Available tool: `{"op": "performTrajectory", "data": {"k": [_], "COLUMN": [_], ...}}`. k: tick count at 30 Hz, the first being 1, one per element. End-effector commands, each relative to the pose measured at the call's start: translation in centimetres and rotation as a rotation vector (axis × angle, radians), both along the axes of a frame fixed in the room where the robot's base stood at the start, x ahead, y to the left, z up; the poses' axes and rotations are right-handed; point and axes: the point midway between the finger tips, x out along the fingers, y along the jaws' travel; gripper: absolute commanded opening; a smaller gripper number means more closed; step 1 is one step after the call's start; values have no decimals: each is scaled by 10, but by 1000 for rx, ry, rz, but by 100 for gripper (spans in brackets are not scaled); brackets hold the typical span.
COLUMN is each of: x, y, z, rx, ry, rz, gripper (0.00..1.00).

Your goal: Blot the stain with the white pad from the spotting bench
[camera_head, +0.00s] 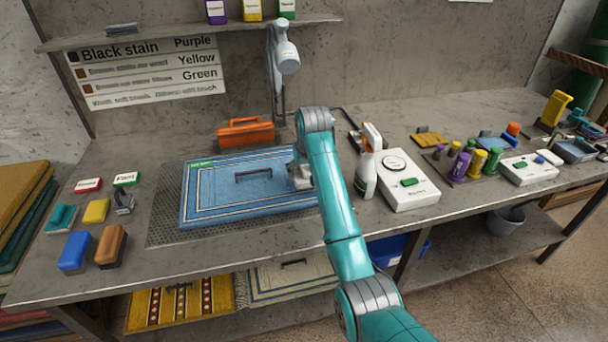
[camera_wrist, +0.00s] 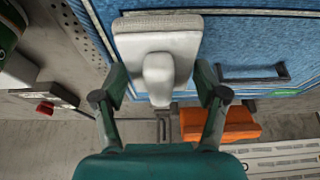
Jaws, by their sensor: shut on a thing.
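The blue rug (camera_head: 215,205) with pale border lines lies flat on the bench, with a green label at its back left corner. My gripper (camera_wrist: 160,92) is shut on the handle of the white pad (camera_wrist: 157,45). In the head view the pad (camera_head: 302,183) shows at the rug's right part, partly hidden by my arm. I cannot tell whether the pad touches the rug. A dark handle-like bar (camera_head: 254,173) is on the middle of the rug and also shows in the wrist view (camera_wrist: 252,74). I cannot make out a stain; the pad or arm may cover it.
An orange caddy (camera_head: 246,132) stands behind the rug. A white spray bottle (camera_head: 366,175) and a white device (camera_head: 408,190) stand close to the right of my arm. A lamp-like fixture (camera_head: 284,55) rises behind. Blocks and brushes (camera_head: 75,252) sit at the left.

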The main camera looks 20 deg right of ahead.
Motion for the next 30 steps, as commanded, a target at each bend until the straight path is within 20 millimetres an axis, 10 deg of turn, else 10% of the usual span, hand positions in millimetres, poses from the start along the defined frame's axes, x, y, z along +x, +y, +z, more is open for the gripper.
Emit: {"op": "performTrajectory", "data": {"k": [30], "x": [0], "y": [0], "z": [37], "rx": [0], "ry": [-2], "rz": [0], "gripper": [42]}}
